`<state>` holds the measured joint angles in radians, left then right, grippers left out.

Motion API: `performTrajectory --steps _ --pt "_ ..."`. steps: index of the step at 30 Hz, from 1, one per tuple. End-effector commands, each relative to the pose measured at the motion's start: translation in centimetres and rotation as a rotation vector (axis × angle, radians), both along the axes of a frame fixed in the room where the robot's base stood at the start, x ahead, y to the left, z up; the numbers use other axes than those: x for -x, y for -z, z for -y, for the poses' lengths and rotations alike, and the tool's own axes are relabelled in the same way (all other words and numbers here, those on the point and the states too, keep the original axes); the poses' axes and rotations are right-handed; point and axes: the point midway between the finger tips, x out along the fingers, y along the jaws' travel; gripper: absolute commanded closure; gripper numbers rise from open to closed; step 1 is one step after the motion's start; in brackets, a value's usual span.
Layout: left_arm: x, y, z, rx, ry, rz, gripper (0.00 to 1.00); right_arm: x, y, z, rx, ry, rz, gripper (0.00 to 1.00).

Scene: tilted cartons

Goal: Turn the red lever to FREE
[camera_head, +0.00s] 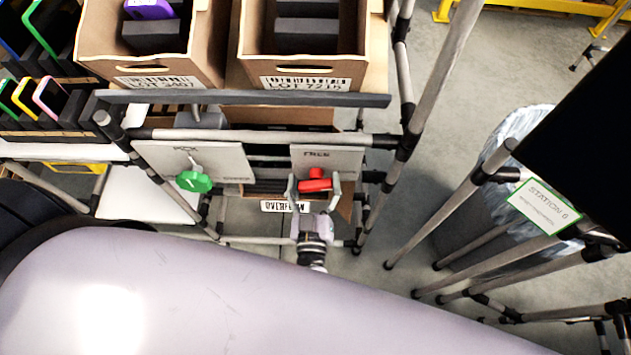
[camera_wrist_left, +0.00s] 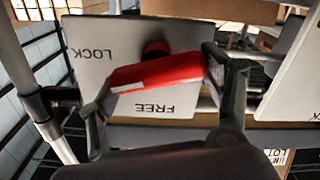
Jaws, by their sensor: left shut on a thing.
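The red lever (camera_head: 315,185) sits on a pale plate (camera_head: 328,160) below the right-hand carton; FREE is printed along the plate's top. In the left wrist view the red lever (camera_wrist_left: 158,72) lies crosswise, slightly tilted, with its round red pivot behind it. The plate (camera_wrist_left: 90,45) there shows LOCK at the left and FREE near the lower edge. My left gripper (camera_head: 315,188) has a finger at each end of the lever and is shut on it; it also shows in the left wrist view (camera_wrist_left: 156,90). My right gripper is not in view.
A green knob (camera_head: 194,181) sits on another pale plate to the left. Two cartons (camera_head: 150,68) (camera_head: 305,70) stand tilted above, behind a grey rail (camera_head: 240,98). Grey frame posts flank the plates. A bin with a clear liner (camera_head: 490,140) stands at the right.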

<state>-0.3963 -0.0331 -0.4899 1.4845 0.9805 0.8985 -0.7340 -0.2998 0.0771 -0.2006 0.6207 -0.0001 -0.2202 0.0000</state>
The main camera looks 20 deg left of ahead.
Motion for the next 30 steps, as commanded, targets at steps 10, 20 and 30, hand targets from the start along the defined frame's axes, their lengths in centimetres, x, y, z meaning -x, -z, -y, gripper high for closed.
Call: performTrajectory --steps 10,20,30 --pt "0.2 0.4 -0.3 0.317 -0.001 0.088 0.55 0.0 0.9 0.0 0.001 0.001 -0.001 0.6" --pt "0.3 0.7 -0.5 0.618 -0.001 0.174 0.55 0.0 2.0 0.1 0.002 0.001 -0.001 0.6" --pt "0.3 1.0 -0.6 0.921 -0.001 0.261 0.55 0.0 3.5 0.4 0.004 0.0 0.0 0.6"
